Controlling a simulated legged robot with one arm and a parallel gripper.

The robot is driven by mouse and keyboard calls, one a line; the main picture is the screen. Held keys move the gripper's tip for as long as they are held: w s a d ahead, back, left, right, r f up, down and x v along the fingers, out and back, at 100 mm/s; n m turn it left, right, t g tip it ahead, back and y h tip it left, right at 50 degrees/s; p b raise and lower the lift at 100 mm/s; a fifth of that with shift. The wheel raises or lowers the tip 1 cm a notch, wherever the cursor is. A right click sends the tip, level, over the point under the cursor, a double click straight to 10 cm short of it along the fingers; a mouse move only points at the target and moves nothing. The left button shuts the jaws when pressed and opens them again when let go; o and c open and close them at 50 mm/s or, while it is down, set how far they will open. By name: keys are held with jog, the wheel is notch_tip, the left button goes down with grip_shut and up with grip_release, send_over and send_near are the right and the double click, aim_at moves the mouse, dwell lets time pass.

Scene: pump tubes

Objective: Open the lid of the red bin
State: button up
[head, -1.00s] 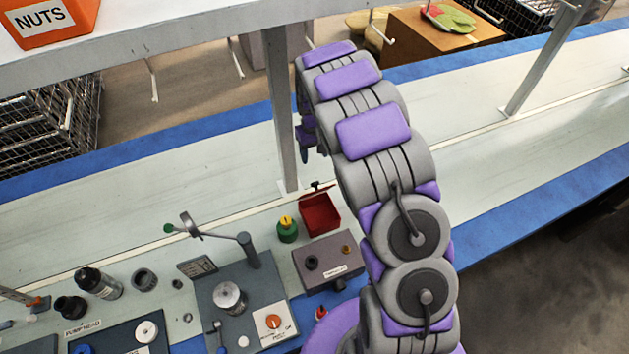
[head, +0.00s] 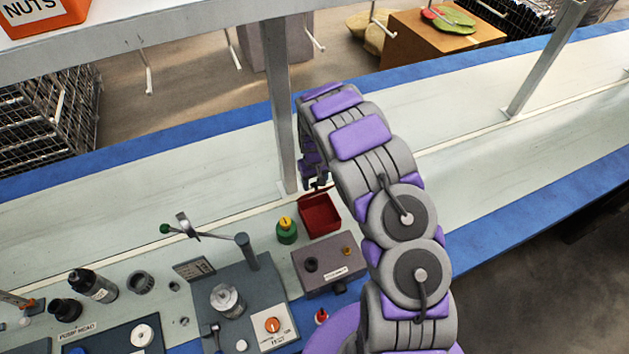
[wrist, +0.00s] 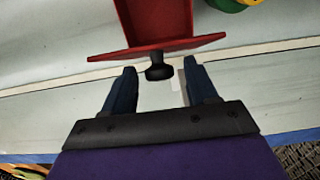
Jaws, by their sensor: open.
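The red bin (head: 322,213) stands on the bench with its inside visible from above in the head view. In the wrist view the bin (wrist: 152,18) is at the top. Its red lid (wrist: 157,46) shows nearly edge-on along the bin's near side there, tilted up off the opening, with a black knob (wrist: 159,72) facing me. My gripper (wrist: 160,68) is open, with one finger on each side of the knob and gaps between. In the head view my gripper (head: 316,183) is at the bin's far edge, partly hiding the lid.
A grey post (head: 282,120) rises just left of my gripper. A green and yellow container (head: 287,230) stands left of the bin, and a grey box (head: 328,264) is in front of it. The pale bench behind and to the right is clear.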

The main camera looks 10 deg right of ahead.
grip_shut()
dwell(0.4)
